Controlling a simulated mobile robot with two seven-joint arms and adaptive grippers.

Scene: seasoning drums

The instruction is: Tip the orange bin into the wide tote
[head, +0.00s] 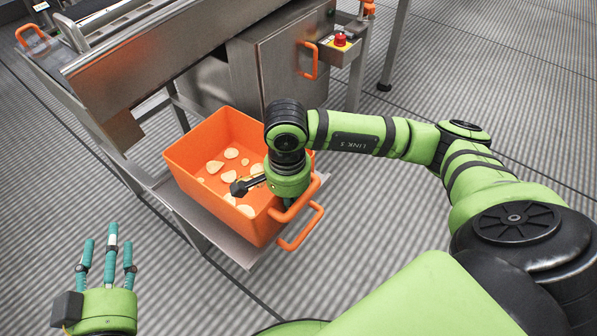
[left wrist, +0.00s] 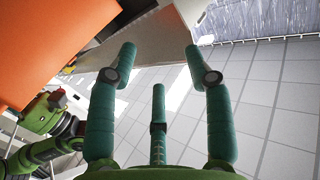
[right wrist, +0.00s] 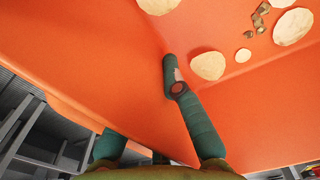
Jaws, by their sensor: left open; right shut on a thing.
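The orange bin (head: 190,155) stands on a steel shelf (head: 243,254), with several pale round slices and a few small brown bits inside. My right gripper (right wrist: 146,105) is shut on the bin's wall near its right rim, with one finger inside and others outside. In the head view its fingers are mostly hidden by my wrist. My left gripper (head: 108,245) is open and empty at the lower left, apart from the bin; its spread fingers also show in the left wrist view (left wrist: 158,60). I cannot make out a wide tote in any view.
A steel machine with a cabinet (head: 288,65) stands behind the bin. An orange handle (head: 311,60) and a red button (head: 340,39) are on its right side. A steel frame rail (head: 90,125) runs along the left. The ribbed floor (head: 470,80) at the right is clear.

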